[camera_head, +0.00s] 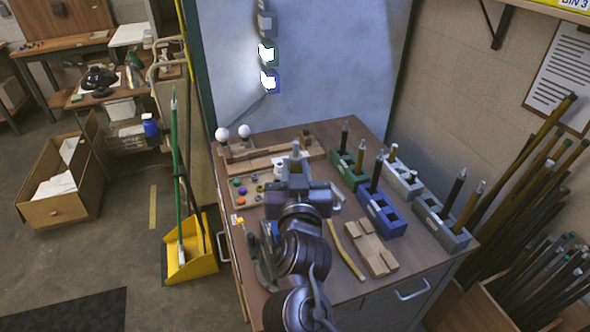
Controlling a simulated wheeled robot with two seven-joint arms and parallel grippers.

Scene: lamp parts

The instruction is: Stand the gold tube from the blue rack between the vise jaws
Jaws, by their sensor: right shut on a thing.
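The blue rack (389,229) stands on the right half of the workbench. One dark tube (377,170) stands upright in it, and its other top openings look empty. My right gripper (296,163) is over the middle of the bench, left of the blue rack. It is shut on the gold tube (296,148), of which only a pale upper end shows past the gripper. The rest of the tube is hidden. I cannot clearly make out the vise jaws; my gripper and wrist cover that part of the bench. My left gripper is not in view.
A green rack (347,177), a pale rack (401,184) and a grey rack (441,229) hold other upright tubes. Small coloured parts lie left of my gripper.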

